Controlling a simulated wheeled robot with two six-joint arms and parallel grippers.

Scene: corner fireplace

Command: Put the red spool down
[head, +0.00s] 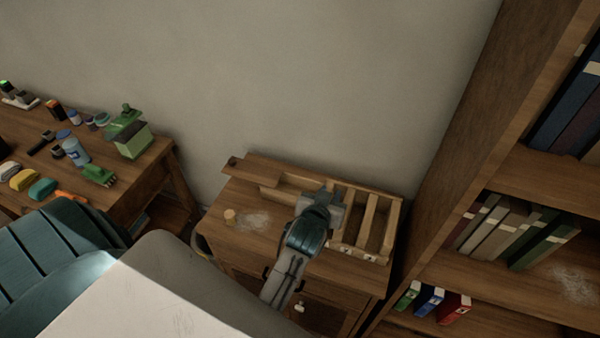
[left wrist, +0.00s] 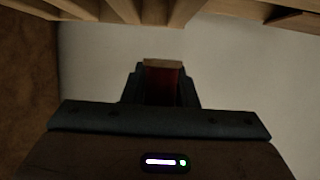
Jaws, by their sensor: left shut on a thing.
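My left gripper (head: 322,198) is over a wooden rack (head: 385,232) with several slatted compartments, which stands on a small wooden cabinet. In the left wrist view the gripper (left wrist: 161,88) is shut on the red spool (left wrist: 162,84), which shows dark red with a tan end between the fingers. The spool is hidden by the gripper and arm in the head view. Slats of the rack (left wrist: 185,12) show along the top of the wrist view. I cannot tell whether the spool touches the rack. My right gripper is not in view.
A bookshelf (head: 440,150) rises close on the right. A cluttered table (head: 150,165) stands at the left, and the wall is behind.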

